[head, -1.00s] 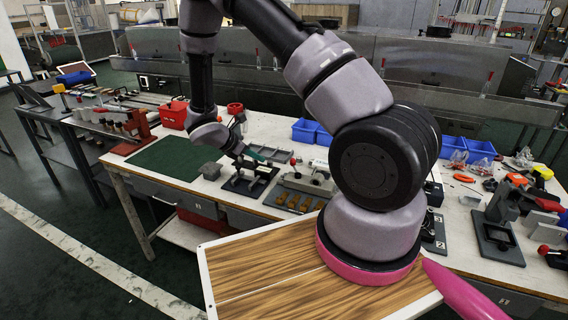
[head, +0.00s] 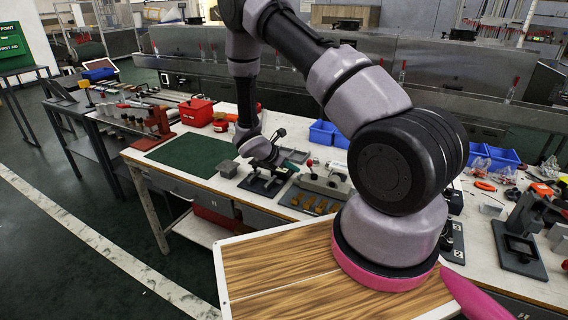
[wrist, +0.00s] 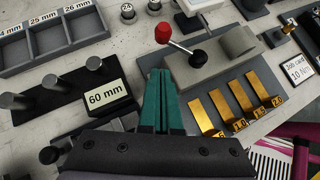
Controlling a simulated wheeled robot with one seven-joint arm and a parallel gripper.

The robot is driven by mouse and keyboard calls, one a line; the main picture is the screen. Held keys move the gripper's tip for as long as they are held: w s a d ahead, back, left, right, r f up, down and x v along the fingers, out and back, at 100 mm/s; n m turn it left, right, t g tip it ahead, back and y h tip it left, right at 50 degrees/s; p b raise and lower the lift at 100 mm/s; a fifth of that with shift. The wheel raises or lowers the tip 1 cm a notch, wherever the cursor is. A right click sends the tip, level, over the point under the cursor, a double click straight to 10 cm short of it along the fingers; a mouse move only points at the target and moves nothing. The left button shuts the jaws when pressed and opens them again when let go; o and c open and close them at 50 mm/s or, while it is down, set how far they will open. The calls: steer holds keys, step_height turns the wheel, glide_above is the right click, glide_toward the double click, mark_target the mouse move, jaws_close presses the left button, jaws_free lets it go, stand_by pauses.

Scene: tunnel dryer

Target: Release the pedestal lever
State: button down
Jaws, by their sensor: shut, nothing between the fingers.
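The pedestal (wrist: 214,65) is a grey block on the bench. Its lever (wrist: 180,44) rises from a black ball pivot and leans left in the wrist view, ending in a red knob (wrist: 163,32). In the head view the pedestal (head: 325,183) is small, with a red knob at its left end. My gripper (wrist: 161,78) has teal fingers pressed together with nothing between them. In the wrist view the fingertips are just left of the pedestal and below the red knob, apart from the knob. Whether they touch the pedestal cannot be told.
Brass strips (wrist: 239,97) with number labels lie in front of the pedestal. A black plate with upright pegs (wrist: 92,63) and a "60 mm" label is left of the fingers. A grey compartment tray (wrist: 47,42) is farther left. A green mat (head: 193,154) gives open room.

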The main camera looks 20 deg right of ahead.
steer(key=shift+w+d+r, duration=0.15)
steer(key=shift+w+d, duration=0.1)
steer(key=shift+d, duration=0.6)
steer(key=shift+w+d+r, duration=0.15)
steer(key=shift+w+d, duration=0.1)
steer(key=shift+d, duration=0.55)
